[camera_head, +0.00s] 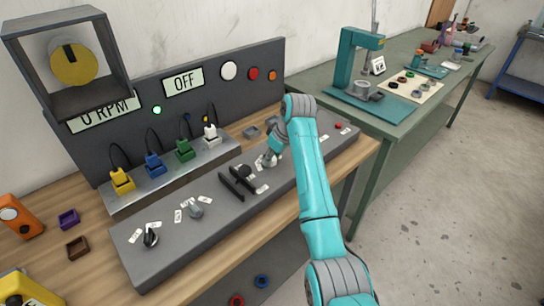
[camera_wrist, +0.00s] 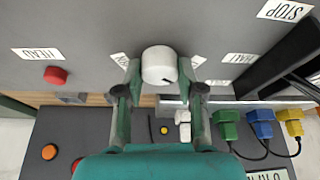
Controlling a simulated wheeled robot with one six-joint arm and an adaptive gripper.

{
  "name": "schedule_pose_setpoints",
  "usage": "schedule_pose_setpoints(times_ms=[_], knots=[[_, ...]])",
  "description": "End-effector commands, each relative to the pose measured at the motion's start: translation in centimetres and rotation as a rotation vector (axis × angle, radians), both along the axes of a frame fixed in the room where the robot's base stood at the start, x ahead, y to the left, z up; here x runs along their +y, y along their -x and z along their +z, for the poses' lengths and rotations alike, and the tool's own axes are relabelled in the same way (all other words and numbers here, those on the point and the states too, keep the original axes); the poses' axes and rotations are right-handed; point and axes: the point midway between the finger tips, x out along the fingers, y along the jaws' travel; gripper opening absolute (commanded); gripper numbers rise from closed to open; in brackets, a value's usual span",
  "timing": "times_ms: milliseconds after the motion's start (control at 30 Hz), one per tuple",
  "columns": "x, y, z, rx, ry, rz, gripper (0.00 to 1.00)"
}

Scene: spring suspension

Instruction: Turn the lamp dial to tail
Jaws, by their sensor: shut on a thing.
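A round whitish dial (camera_wrist: 160,64) stands on the sloping grey panel (camera_head: 185,245). My gripper (camera_wrist: 160,85) is shut on it, one finger on each side; a small dark mark shows at its lower right edge. In the head view my gripper (camera_head: 270,158) reaches down to the panel's right half and mostly hides this dial. White labels (camera_wrist: 240,58) lie around the dial; their words are too small or turned to read surely, so I cannot tell which one says tail.
A red button (camera_wrist: 55,75) sits left of the dial, near a label HEAD (camera_wrist: 37,54). A black lever in a slotted guide (camera_head: 243,178) stands close on the other side. Further left are a grey dial (camera_head: 196,209) and a black knob (camera_head: 150,237). Coloured plugs (camera_head: 185,150) line the back.

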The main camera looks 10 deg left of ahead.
Motion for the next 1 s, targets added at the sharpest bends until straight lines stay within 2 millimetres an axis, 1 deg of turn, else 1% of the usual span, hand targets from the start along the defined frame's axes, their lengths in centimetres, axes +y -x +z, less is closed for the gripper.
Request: schedule_pose_setpoints(times_ms=[700, 1000], knots=[[0.35, 0.24, -0.03, -0.001, 0.001, -0.672, 0.03], [0.4, 0.24, 0.0, 0.0, 0.001, -0.891, 0.03]])
